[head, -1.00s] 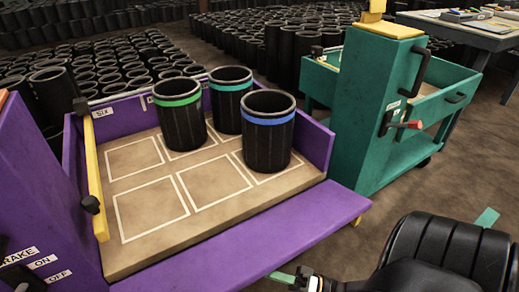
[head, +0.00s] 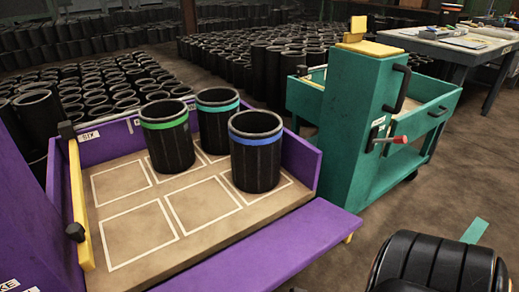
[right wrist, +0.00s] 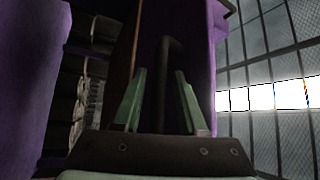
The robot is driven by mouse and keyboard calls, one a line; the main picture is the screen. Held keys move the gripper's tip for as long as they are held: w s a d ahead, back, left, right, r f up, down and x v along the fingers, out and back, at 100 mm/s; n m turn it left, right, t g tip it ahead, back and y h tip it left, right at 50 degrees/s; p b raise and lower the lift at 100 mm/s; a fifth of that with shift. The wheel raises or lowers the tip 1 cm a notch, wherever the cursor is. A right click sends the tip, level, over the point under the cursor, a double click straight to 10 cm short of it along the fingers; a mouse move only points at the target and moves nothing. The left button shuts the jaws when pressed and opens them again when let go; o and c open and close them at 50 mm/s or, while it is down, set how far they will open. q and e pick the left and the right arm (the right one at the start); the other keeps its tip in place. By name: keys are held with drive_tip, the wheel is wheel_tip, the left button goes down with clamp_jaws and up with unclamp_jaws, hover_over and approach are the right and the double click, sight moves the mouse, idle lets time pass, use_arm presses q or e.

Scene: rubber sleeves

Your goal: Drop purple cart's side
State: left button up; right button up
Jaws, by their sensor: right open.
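The purple cart (head: 268,243) fills the left and middle of the head view. Its tan bed (head: 140,205) has white outlined squares, and three black sleeves stand at its far right: one with a green band (head: 170,145), one with a teal band (head: 215,120), one with a blue band (head: 257,160). The near purple panel lies low, leaving the bed's front edge exposed. In the right wrist view my right gripper (right wrist: 157,90) is open, its green fingers either side of a dark upright handle (right wrist: 164,85) before a purple surface; contact is unclear. My left gripper is out of view.
A yellow bar (head: 80,205) with black knobs runs along the bed's left side. A teal cart (head: 355,130) with a red-tipped lever stands close at right. Behind it is a table (head: 460,45). Many black sleeves fill the back. Brown floor shows at right.

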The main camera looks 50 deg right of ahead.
drive_tip(key=shift+s, duration=0.1)
drive_tip(key=b+v, duration=0.1)
drive_tip(key=v, duration=1.1)
drive_tip(key=shift+d, duration=0.2)
drive_tip(key=shift+f, duration=0.1)
drive_tip(key=shift+c, duration=0.2)
